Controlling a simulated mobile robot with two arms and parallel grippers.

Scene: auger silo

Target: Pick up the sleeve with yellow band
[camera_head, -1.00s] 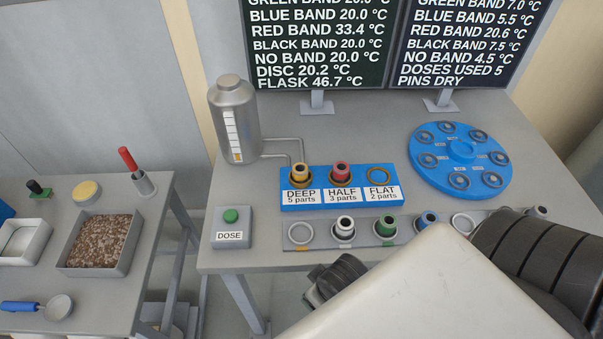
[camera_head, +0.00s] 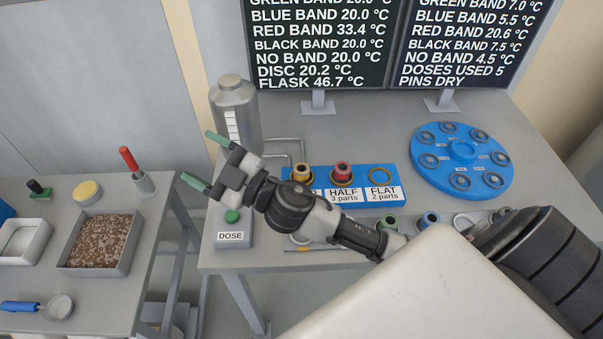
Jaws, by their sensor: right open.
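The sleeve with yellow band (camera_head: 301,172) stands upright in the left, DEEP place of the blue block (camera_head: 361,193). Its lower part and the DEEP label are partly hidden by my right arm. My right gripper (camera_head: 204,160) is open and empty, its two green-tipped fingers pointing left. It is left of the sleeve, in front of the steel flask and above the DOSE button, apart from the sleeve. My left gripper is not in view.
A red-banded sleeve (camera_head: 342,172) stands in HALF; FLAT (camera_head: 380,174) holds only a ring. The steel flask (camera_head: 233,104) and its pipes stand behind my gripper. The DOSE button (camera_head: 232,216) is below. A sleeve rack, partly covered by my arm, lies in front; a blue disc (camera_head: 462,150) lies right.

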